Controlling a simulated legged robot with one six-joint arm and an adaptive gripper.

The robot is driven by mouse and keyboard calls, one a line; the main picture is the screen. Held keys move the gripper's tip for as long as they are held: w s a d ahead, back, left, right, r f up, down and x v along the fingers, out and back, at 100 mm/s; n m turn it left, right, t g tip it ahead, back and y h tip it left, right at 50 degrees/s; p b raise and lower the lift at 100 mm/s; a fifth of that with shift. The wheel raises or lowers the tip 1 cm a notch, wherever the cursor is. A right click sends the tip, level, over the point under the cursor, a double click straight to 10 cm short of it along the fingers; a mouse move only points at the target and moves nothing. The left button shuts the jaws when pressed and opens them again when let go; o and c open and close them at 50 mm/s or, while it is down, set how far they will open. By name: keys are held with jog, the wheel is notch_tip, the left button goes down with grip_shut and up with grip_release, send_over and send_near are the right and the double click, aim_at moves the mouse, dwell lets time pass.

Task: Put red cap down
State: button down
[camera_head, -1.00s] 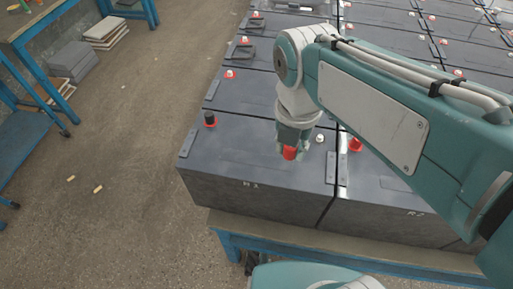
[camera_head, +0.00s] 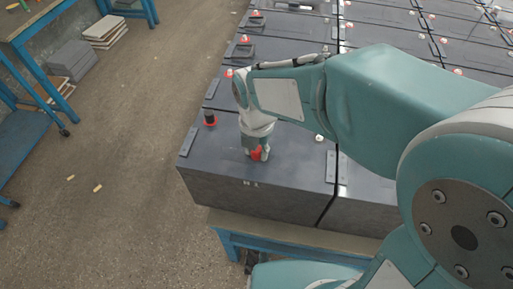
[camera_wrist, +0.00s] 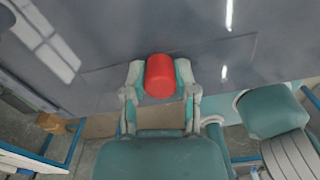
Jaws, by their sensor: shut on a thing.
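A red cap (camera_wrist: 160,76) sits between the fingers of my gripper (camera_wrist: 160,88) in the wrist view. In the head view my gripper (camera_head: 258,152) points down over the top of the front left battery (camera_head: 300,172), with the red cap (camera_head: 256,154) partly hidden by the fingers. The gripper is shut on the cap. I cannot tell whether the cap touches the battery top. That battery has a black post with a red ring (camera_head: 210,119) at its left and a white-topped terminal (camera_head: 319,138) at its right.
More grey batteries with red and white terminals stand in rows behind (camera_head: 385,45). The batteries rest on a blue-legged bench (camera_head: 290,234). My arm covers much of the right side. A blue table (camera_head: 40,20) stands at the far left. Open floor lies at left.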

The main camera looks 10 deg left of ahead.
jog(key=shift+c, duration=2)
grip_release()
jog(key=shift+f, duration=0.1)
notch_tip(320, 180, up, 12)
